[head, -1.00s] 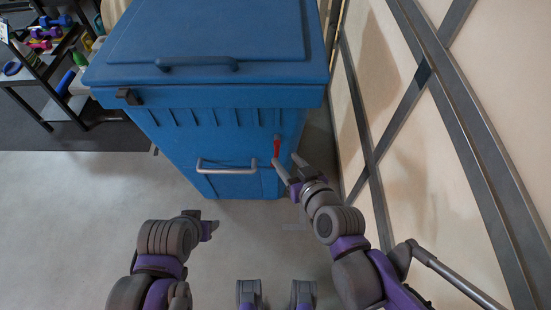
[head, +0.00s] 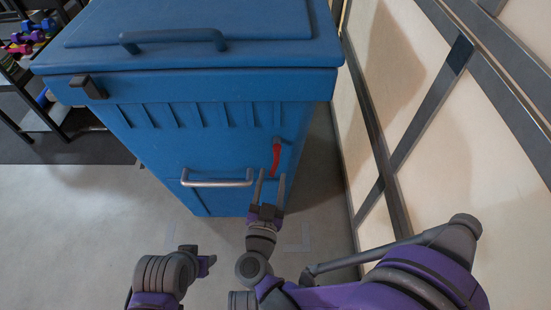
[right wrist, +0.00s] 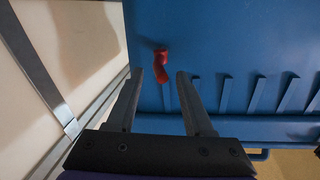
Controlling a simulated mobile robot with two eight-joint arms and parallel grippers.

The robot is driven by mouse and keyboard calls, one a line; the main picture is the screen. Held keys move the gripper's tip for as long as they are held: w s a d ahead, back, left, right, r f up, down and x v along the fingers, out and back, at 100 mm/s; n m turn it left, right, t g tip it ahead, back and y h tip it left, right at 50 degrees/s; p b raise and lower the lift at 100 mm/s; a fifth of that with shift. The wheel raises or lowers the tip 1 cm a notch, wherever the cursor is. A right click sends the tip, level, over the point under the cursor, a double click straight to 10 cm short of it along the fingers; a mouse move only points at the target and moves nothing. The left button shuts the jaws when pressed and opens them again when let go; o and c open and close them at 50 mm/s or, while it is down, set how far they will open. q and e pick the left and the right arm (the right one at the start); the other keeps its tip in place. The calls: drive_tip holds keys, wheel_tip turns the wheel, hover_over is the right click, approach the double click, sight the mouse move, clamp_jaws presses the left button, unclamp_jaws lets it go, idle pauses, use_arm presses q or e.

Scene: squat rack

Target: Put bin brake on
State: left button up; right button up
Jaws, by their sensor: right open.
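The blue bin (head: 225,140) stands ahead with its lid closed. Its brake is probably the red lever (head: 276,155) on the right of its front face, hanging roughly upright. My right gripper (head: 271,178) is open, with its two fingers pointing at the bin just below the lever in the head view. In the right wrist view the red lever (right wrist: 160,66) appears between and slightly beyond the open fingertips (right wrist: 158,78), with nothing held. Contact cannot be told. My left gripper (head: 208,260) is low at the left, away from the bin; its jaw state is unclear.
A metal handle (head: 217,183) crosses the bin's lower front, left of the right gripper. A panelled wall with dark beams (head: 400,140) stands close on the right. A rack with dumbbells (head: 40,115) is at the far left. The grey floor (head: 80,230) at left is clear.

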sight(278, 147)
drive_tip(key=w, duration=0.4)
drive_tip(key=w+d, duration=0.1)
drive_tip(key=w, duration=0.1)
drive_tip(key=shift+w+b, duration=0.3)
drive_tip(key=shift+w, duration=0.1)
clamp_jaws()
idle(1.0)
